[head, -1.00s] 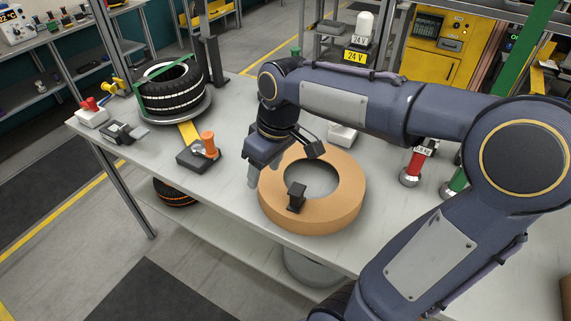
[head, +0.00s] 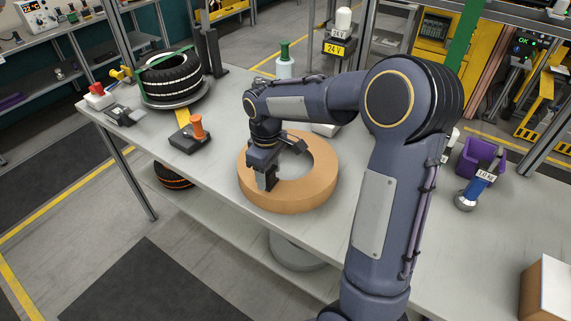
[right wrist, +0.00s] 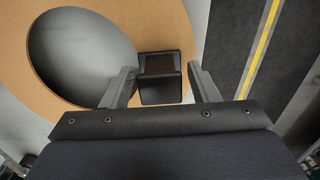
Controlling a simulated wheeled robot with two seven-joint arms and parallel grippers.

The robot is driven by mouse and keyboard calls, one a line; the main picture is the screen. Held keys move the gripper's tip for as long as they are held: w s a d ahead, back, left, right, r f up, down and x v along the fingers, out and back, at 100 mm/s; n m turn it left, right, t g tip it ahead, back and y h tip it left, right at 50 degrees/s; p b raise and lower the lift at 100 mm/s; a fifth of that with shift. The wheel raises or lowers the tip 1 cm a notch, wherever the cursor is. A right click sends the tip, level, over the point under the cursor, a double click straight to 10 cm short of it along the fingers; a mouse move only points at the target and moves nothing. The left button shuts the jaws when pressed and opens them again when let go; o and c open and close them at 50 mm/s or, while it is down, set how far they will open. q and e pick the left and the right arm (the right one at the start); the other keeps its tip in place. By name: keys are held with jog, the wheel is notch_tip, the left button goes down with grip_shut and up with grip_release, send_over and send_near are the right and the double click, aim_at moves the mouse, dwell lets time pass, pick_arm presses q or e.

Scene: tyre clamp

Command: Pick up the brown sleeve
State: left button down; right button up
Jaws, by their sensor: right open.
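The brown sleeve (head: 300,201), a thick tan ring with a wide round hole, lies flat on the grey bench. A small dark block (right wrist: 160,78) stands on its rim; in the head view my gripper mostly hides it. My right gripper (head: 265,180) reaches down over the near-left part of the ring. In the right wrist view, its two fingers (right wrist: 162,86) are apart, one on each side of the dark block. A gap shows on both sides, so it is not gripped. My left gripper is not in view.
A black tyre (head: 172,76) with a green strap sits on a round plate at the back left. A dark block with an orange knob (head: 197,126) is left of the ring.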

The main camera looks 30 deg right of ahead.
jog(key=shift+f, duration=0.1)
jog(key=shift+c, duration=0.3)
grip_shut()
